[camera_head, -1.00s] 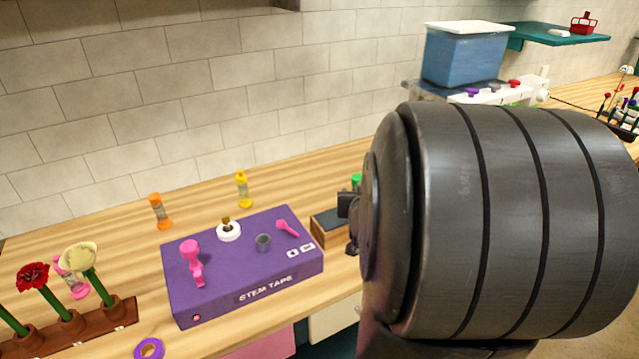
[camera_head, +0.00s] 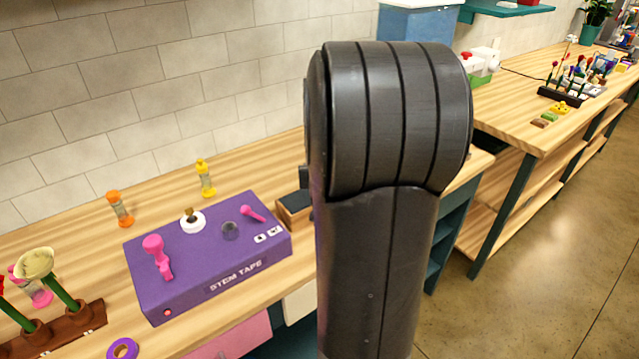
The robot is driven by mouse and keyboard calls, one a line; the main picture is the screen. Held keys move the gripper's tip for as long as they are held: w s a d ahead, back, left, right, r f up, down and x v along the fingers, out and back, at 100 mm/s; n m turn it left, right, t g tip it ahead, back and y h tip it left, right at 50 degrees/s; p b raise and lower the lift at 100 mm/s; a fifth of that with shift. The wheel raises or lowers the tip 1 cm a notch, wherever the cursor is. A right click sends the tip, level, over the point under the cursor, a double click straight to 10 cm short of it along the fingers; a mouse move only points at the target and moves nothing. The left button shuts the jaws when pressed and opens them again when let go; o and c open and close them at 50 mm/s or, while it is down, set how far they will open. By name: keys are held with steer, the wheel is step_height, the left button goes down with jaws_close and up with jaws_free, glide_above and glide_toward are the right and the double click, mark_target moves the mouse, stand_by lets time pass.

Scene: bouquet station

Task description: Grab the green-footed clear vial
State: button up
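No green-footed clear vial shows now. My large dark arm covers the middle of the view and hides part of the bench behind it. A small dark piece beside the arm's left edge, above a wooden box (camera_head: 292,212), may be part of my gripper, but its fingers are hidden. Other clear vials stand on the bench: one with orange ends (camera_head: 119,209) and one with yellow ends (camera_head: 205,179). A pink-ended vial (camera_head: 36,290) leans behind the flower stand at the left.
A purple stem tape machine (camera_head: 190,283) with pink levers sits on the bench left of my arm. A purple tape ring (camera_head: 123,349) lies in front. A blue bin (camera_head: 415,20) stands behind my arm. Another bench (camera_head: 530,110) with flowers is at the right.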

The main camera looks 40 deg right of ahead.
jaws_close()
stand_by(0.3)
steer(key=shift+r, duration=0.1)
